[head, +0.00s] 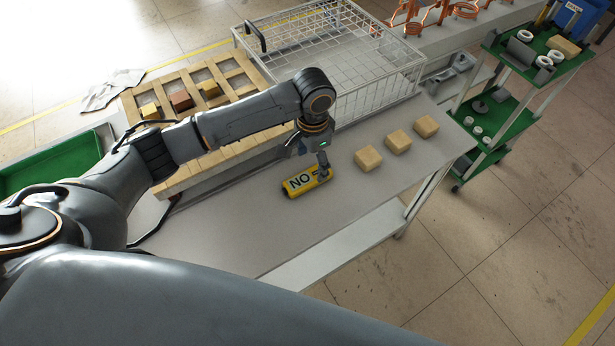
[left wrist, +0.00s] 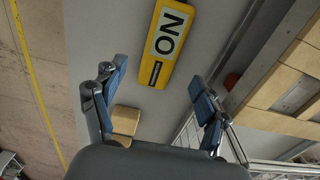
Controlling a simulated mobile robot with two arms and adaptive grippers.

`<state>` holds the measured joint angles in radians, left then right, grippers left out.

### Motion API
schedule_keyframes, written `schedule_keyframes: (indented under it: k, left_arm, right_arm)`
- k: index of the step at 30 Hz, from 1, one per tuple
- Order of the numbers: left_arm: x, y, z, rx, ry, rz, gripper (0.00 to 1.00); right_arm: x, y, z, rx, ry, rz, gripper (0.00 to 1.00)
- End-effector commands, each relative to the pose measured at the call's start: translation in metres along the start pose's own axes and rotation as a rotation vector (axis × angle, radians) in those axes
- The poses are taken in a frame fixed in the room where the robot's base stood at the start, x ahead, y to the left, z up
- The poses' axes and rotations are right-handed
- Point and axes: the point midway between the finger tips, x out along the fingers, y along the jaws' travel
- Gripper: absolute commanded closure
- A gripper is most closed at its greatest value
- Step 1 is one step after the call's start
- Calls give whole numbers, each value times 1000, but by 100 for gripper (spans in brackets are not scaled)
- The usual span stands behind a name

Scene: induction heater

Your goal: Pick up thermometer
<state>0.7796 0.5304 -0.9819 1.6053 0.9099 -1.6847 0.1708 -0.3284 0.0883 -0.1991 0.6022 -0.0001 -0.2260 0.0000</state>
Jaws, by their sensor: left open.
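The thermometer appears to be the yellow box-like device (head: 299,184) with a pale panel reading "NO"; it lies flat on the grey table. It also shows in the left wrist view (left wrist: 168,45), ahead of the fingertips. My left gripper (head: 323,172) is just over the device's right end in the head view and covers part of it. In the left wrist view my left gripper (left wrist: 157,78) is open, with nothing between its two blue-grey fingers. I cannot tell whether a finger touches the device. My right gripper is not in view.
Three wooden blocks (head: 398,142) stand on the table (head: 270,234) right of the device. A wooden slotted rack (head: 168,182) and a wire basket (head: 380,95) stand behind it. A green-shelved cart (head: 510,80) is at right. The table's front strip is clear.

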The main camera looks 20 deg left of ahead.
Motion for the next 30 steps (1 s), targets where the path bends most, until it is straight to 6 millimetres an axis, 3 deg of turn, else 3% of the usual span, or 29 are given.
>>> schedule_keyframes:
  k: [4,8,13,21,23,30]
  left_arm:
    - [10,1,-1,1,-2,2,26]
    - [29,0,-3,1,-3,1,26]
    - [51,-1,-3,2,-1,1,26]
    - [55,-1,-4,2,1,0,26]
    - [55,-1,-4,2,1,0,35]
    - [55,-1,-4,2,1,0,83]
  right_arm:
    - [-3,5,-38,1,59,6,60]
    - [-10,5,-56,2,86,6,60]
    - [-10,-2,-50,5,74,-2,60]
    - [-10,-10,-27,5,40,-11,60]
    - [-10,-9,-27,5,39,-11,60]
    - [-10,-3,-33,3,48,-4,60]
